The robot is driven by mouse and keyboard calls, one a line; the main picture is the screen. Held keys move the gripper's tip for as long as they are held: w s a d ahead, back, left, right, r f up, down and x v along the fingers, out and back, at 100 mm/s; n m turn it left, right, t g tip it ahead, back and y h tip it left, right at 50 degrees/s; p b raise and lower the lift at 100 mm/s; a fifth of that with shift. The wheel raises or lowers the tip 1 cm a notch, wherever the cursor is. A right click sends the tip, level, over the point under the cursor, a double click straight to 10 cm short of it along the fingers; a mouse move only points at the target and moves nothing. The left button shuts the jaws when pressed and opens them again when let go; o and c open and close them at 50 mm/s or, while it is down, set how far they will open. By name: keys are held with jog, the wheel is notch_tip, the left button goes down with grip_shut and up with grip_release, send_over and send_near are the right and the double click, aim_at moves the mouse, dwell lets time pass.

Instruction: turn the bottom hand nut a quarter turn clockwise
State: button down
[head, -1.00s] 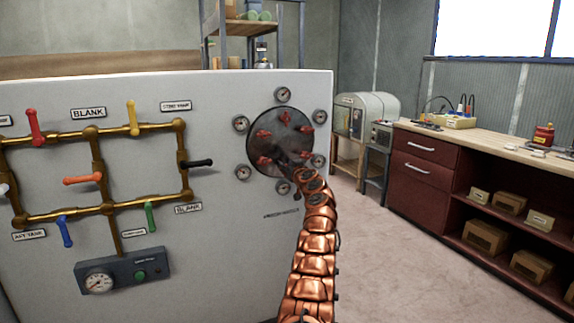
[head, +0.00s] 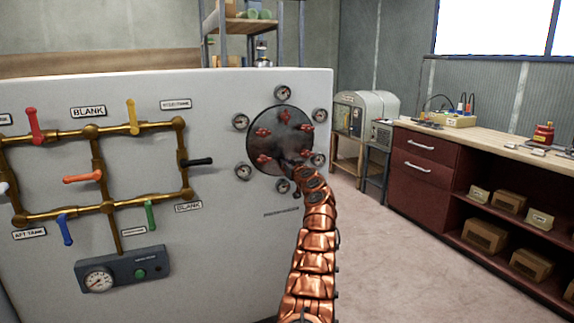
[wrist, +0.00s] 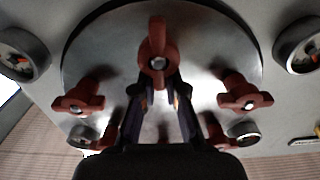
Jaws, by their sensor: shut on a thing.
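A round dark metal cover (head: 283,143) sits on the white panel, with red hand nuts (head: 285,117) around its face. In the head view my copper arm reaches the cover's lower edge and hides the bottom hand nut. In the wrist view one red hand nut (wrist: 157,58) stands straight ahead, with one lobe pointing up in the picture. My gripper (wrist: 159,86) has its two dark fingers closed on either side of this nut's near part. Other red nuts show to the left (wrist: 79,96) and right (wrist: 245,95), apart from the fingers.
Small gauges (head: 240,122) ring the cover closely; two large ones (wrist: 24,52) flank it in the wrist view. Brass pipes with coloured valve handles (head: 91,132) fill the panel's left. A workbench (head: 480,135) stands right, with open floor between.

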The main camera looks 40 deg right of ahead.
jog(key=shift+d+f+m, duration=0.1)
jog(key=shift+d+m, duration=0.05)
jog(key=shift+m, duration=0.35)
jog(key=c, duration=1.2)
grip_release()
jog(key=shift+s, duration=0.2)
jog(key=v, duration=0.7)
jog(key=shift+s, duration=0.1)
